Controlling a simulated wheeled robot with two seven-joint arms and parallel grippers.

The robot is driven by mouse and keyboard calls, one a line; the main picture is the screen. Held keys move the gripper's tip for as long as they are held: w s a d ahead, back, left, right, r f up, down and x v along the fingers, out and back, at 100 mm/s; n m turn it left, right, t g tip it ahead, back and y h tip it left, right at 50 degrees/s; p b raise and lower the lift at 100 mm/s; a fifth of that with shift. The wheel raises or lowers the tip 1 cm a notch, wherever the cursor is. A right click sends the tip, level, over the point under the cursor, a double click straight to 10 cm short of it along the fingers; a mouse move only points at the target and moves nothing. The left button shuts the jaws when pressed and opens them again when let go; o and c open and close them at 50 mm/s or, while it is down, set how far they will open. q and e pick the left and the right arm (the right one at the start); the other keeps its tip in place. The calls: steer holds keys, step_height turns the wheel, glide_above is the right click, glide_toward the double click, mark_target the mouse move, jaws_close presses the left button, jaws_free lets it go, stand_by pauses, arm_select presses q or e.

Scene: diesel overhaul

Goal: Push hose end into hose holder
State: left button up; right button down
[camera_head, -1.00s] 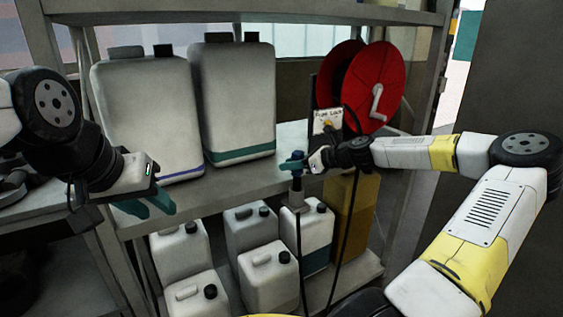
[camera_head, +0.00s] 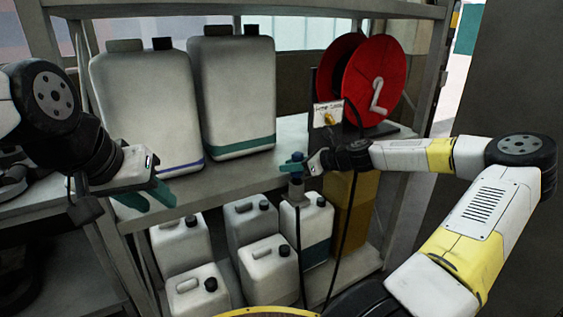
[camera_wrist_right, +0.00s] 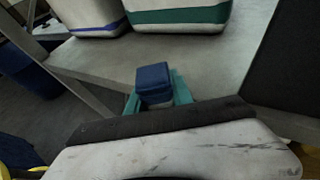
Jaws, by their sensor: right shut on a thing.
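My right gripper (camera_head: 298,163) is shut on the hose end (camera_head: 296,186), a blue and grey piece held in front of the shelf edge. Its black hose hangs straight down from it. In the right wrist view the blue top of the hose end (camera_wrist_right: 153,84) sits between the teal fingers of the right gripper (camera_wrist_right: 158,98). A white label plate with a brass-coloured piece (camera_head: 329,119) stands by the reel, above and right of the hose end; I cannot tell whether it is the hose holder. My left gripper (camera_head: 147,196) is open and empty at the left.
A red hose reel (camera_head: 376,80) with a crank stands on the shelf (camera_head: 235,172). Two large white canisters (camera_head: 232,95) stand left of it. Several smaller canisters (camera_head: 267,265) and a yellow-brown box (camera_head: 356,212) are below. The shelf between canisters and reel is clear.

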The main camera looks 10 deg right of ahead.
steer(key=shift+f, duration=0.6)
steer(key=shift+f, duration=0.1)
steer(key=c, duration=1)
jaws_free()
steer(key=shift+c, duration=0.2)
